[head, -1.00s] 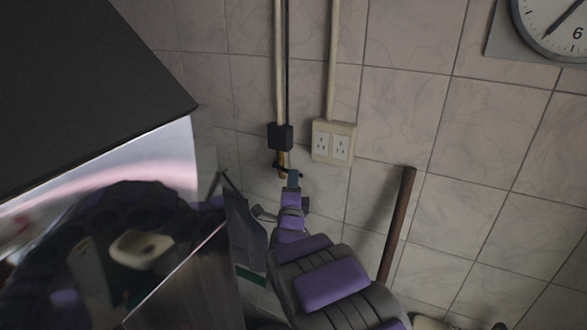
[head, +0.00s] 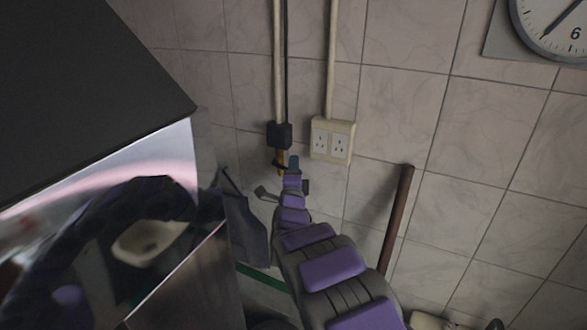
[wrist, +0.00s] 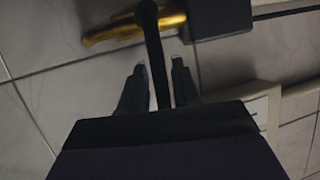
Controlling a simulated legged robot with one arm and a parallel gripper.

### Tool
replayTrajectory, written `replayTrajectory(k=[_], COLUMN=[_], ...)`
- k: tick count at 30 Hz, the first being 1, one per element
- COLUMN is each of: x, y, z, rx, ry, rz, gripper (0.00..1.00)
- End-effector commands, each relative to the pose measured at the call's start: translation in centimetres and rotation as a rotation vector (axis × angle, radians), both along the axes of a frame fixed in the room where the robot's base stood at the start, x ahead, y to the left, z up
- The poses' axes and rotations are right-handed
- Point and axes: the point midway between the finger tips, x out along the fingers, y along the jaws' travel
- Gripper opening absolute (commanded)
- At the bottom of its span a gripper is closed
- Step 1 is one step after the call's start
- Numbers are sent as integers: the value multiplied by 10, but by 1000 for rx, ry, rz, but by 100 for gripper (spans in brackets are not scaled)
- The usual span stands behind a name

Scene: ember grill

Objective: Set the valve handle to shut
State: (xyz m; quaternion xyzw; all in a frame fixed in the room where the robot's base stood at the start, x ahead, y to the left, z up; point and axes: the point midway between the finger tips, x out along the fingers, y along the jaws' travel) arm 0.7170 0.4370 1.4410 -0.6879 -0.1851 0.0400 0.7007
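The valve has a brass body (wrist: 125,28), which also shows small in the head view (head: 280,160) below a black box on the wall. Its dark bar-like handle (wrist: 155,45) runs down the wrist view between my fingers towards the palm. My gripper (wrist: 158,68) has its two fingers apart, one on each side of the handle, with gaps visible. Whether either finger touches the handle I cannot tell. In the head view my gripper (head: 294,160) is just right of the brass part, and the handle is mostly hidden there.
The black box (head: 280,136) sits on the pipe above the valve. A double wall socket (head: 332,140) is close on the right. A brown pole (head: 396,218) leans against the tiled wall. A shiny metal hood (head: 150,220) fills the left side.

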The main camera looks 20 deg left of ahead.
Motion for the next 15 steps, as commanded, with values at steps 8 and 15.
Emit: replayTrajectory(k=[8,15], x=[0,0], y=[0,0], z=[0,-1], rx=[0,0], ry=[0,1], rz=[0,0], gripper=[4,0])
